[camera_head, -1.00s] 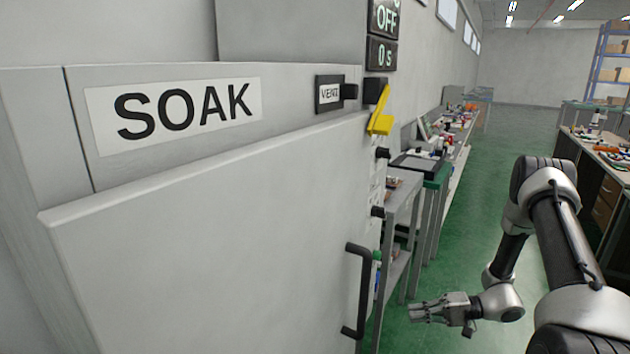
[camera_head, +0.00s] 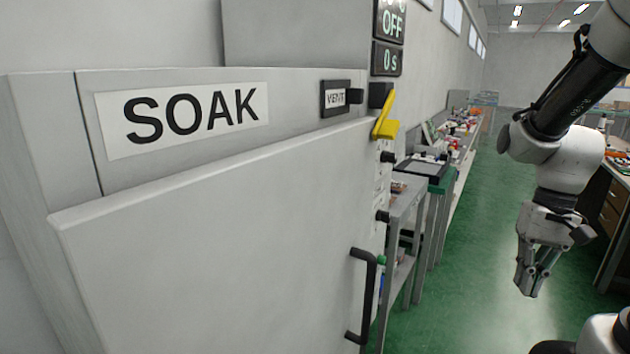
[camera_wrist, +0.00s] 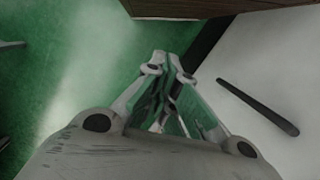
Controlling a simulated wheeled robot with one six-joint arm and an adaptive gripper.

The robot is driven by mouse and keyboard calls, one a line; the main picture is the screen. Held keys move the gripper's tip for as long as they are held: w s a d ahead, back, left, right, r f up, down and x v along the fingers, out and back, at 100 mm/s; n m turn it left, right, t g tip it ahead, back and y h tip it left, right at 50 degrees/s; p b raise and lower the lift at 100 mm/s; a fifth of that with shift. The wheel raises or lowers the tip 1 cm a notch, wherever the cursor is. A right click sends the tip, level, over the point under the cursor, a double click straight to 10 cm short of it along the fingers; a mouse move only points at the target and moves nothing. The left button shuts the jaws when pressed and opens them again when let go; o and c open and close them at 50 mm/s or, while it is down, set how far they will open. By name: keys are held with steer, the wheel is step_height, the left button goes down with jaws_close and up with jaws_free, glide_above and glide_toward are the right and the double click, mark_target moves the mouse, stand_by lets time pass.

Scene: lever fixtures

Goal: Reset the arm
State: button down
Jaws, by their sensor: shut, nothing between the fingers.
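My gripper (camera_head: 527,284) hangs at the right in the head view, fingers pointing down. It is shut and empty, over the green floor and clear of the cabinet. It also shows in the wrist view (camera_wrist: 167,58), with its fingertips together. My arm rises above it to the upper right.
A grey cabinet labelled SOAK (camera_head: 190,120) fills the left, with a yellow lever (camera_head: 386,118), a VENT switch (camera_head: 337,98), a display (camera_head: 389,30) reading OFF and 0 s, and a black door handle (camera_head: 366,295). Benches (camera_head: 440,170) line the wall behind. Open green floor (camera_head: 470,270) lies between.

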steer(key=s+a+r+n+t+h, duration=0.1)
steer(key=s+r+t, duration=0.4)
steer(key=r, duration=0.6)
steer(key=shift+a+n+t+h, duration=0.3)
steer(key=shift+a+n+t, duration=0.3)
steer(key=shift+n, duration=0.5)
steer(key=shift+a, duration=0.1)
